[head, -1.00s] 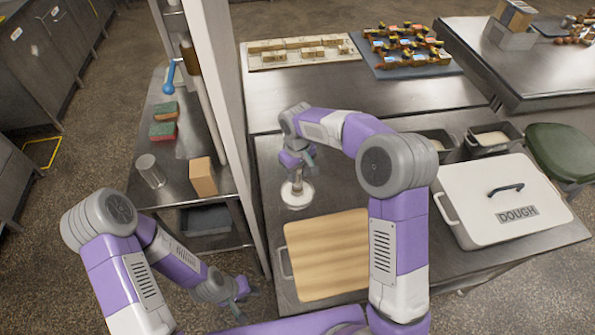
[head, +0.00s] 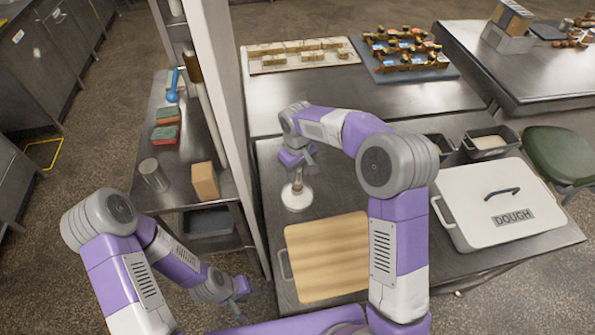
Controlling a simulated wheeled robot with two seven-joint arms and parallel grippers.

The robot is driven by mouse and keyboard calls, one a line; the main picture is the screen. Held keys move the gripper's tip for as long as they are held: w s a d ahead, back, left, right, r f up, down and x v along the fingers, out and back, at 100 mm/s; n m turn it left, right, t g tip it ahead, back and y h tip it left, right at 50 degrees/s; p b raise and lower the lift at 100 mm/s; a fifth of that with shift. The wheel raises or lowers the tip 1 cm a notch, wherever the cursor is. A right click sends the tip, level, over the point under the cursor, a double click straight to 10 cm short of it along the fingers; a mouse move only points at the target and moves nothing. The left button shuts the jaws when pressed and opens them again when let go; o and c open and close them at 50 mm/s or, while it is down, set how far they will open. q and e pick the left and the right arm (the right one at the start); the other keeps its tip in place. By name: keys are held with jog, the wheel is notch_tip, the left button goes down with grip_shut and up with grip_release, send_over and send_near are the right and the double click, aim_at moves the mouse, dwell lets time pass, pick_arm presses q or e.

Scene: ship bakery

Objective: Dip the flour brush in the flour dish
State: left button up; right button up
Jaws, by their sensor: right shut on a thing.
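The flour dish (head: 290,203) is a small round pale dish on the steel worktop, just behind the wooden board. My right gripper (head: 300,168) is directly above it, pointing down, and is shut on the flour brush (head: 297,186). Only a small part of the brush shows below the fingers. Its lower end is at the dish, but I cannot tell how deep it is in the flour. My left gripper (head: 242,290) is low at the left, in front of the worktop and away from the dish. Its fingers are too small to judge.
A wooden board (head: 328,258) lies in front of the dish. A white dough box (head: 470,225) and a dark tin (head: 487,143) stand to the right. A pale upright post (head: 222,110) separates the worktop from the left shelf, which holds sponges (head: 166,135).

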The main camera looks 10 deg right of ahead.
jog(key=shift+r+p, duration=1.4)
jog(key=shift+r, duration=0.75)
jog(key=shift+f, duration=0.1)
